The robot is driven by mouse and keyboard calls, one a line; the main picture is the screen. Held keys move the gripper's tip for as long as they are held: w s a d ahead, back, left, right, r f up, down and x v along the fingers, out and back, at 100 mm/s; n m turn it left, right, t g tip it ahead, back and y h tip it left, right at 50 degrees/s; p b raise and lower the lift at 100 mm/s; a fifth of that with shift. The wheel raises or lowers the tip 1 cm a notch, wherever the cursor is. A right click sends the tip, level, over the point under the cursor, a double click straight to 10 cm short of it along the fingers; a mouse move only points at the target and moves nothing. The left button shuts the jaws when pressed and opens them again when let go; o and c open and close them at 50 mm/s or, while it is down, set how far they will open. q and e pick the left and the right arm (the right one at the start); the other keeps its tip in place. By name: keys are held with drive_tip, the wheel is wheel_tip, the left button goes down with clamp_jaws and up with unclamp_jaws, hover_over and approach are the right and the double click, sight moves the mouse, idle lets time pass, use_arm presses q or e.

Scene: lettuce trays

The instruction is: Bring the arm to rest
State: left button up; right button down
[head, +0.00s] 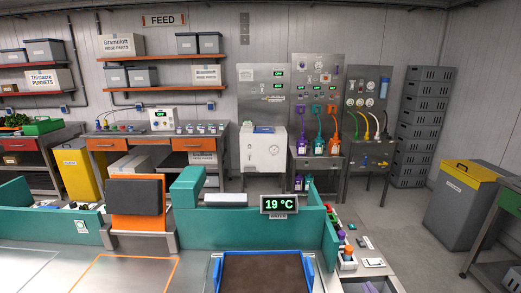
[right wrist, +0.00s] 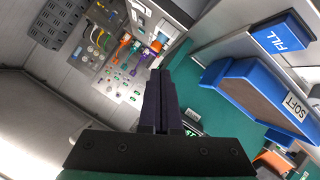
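My right gripper (right wrist: 161,75) shows in the right wrist view as two dark fingers lying together, shut with nothing visible between them. It hangs in free air in front of a teal panel (right wrist: 230,125) and touches nothing that I can see. The wrist picture is strongly tilted. Neither gripper can be made out in the head view. My left gripper shows in no view.
A blue-edged tray with a brown surface (head: 307,270) lies at the front. Teal walls (head: 290,235), an orange-framed unit (head: 138,222) and a temperature display (head: 279,204) stand behind the worktop.

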drive_tip(key=s+a+f+m+g+y, duration=0.3)
drive_tip(key=s+f+g, duration=0.6)
drive_tip(key=s+f, duration=0.6)
drive_tip(key=s+f+g, duration=0.1)
drive_tip(key=s+f, duration=0.1)
drive_tip(key=f, duration=1)
drive_tip(key=s+f+g, duration=0.1)
drive_tip(key=s+f, duration=0.1)
drive_tip(key=f, duration=1)
drive_tip(key=s+d+f, duration=0.1)
drive_tip(key=s+f, duration=0.5)
drive_tip(key=s, duration=0.2)
drive_tip(key=s+d+f, duration=0.2)
drive_tip(key=s+f, duration=0.4)
drive_tip(key=s, duration=0.1)
drive_tip(key=shift+s+d+f+n+g+h, duration=0.3)
drive_tip(key=shift+s+g, duration=0.1)
